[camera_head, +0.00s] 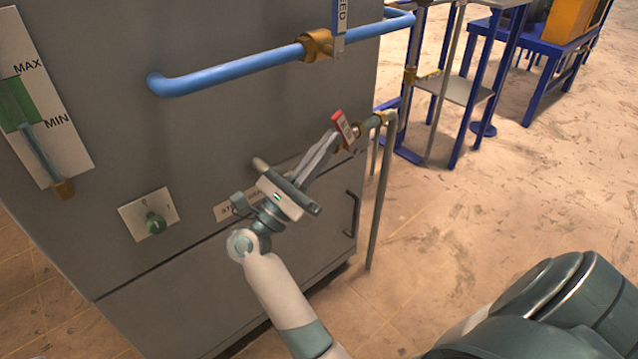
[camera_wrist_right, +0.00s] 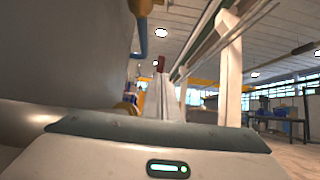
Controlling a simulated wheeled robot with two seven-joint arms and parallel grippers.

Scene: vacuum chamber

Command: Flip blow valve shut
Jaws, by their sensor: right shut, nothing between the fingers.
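The blow valve has a red lever (camera_head: 343,127) on a short pipe that runs along the grey cabinet to its right edge. The lever stands up from the pipe, tilted a little to the left. My right gripper (camera_head: 331,138) is shut and empty. Its fingertips are close to the left side of the lever; I cannot tell whether they touch it. In the right wrist view the red lever (camera_wrist_right: 161,64) shows just beyond the fingertips, and the fingers hide the lower part of the valve. My left gripper is not in view.
The grey cabinet (camera_head: 220,120) carries a blue pipe (camera_head: 235,73) with a brass fitting above my gripper. A green knob (camera_head: 156,223), a level gauge (camera_head: 38,110) and a black door handle (camera_head: 352,213) are on its front. A vertical pipe (camera_head: 381,200) stands at the right edge.

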